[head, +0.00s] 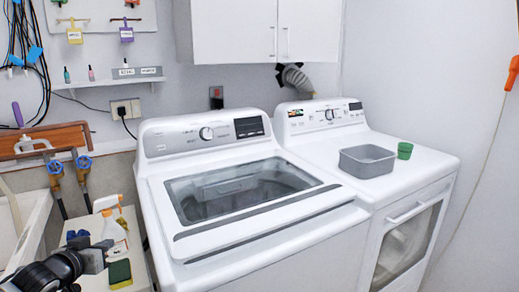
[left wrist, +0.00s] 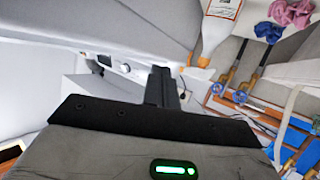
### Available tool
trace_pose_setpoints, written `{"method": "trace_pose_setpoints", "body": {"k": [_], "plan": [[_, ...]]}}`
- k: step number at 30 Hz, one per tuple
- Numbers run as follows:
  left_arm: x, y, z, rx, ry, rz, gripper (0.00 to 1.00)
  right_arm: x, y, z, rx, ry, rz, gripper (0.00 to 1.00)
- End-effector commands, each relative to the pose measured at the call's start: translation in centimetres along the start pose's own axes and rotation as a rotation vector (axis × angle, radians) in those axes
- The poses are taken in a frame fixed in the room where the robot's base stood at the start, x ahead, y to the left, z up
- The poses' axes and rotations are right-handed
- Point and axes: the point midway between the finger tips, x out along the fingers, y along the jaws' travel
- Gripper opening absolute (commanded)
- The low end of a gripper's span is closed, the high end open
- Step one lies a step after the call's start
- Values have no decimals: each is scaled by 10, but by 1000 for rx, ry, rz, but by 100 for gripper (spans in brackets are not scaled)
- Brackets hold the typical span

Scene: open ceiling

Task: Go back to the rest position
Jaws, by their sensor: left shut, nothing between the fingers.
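My left gripper (head: 97,256) is at the bottom left of the head view, over the small white counter beside the washing machine. It is shut and empty. In the left wrist view its dark fingers (left wrist: 163,88) are together with nothing between them. A spray bottle (head: 113,226) with an orange trigger stands close beyond the gripper; a white bottle with an orange label (left wrist: 217,25) shows in the left wrist view. My right gripper is not in view.
The top-load washer (head: 165,222) has its glass lid down, right of the gripper. A green-and-yellow sponge (head: 120,273) lies close by on the counter. A grey bin (head: 367,161) and green cup (head: 405,150) stand on the dryer (head: 420,178). A sink (head: 30,235) is at left.

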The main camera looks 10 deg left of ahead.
Motion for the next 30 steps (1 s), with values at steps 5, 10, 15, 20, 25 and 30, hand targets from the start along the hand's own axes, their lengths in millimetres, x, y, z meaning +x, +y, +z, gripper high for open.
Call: {"method": "trace_pose_setpoints", "body": {"k": [5, 10, 15, 20, 25, 30], "plan": [[-43, 42, 117, 444, -190, 105, 0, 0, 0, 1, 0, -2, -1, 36], [-84, 67, 181, 712, -278, 211, 0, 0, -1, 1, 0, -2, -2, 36], [-123, 87, 225, 905, -330, 314, 0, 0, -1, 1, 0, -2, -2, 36], [-160, 104, 259, 1054, -358, 411, 0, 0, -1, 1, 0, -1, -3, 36], [-162, 135, 273, 869, -348, 378, 0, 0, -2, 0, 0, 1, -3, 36], [-168, 173, 287, 688, -342, 356, 0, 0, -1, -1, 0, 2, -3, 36]]}}
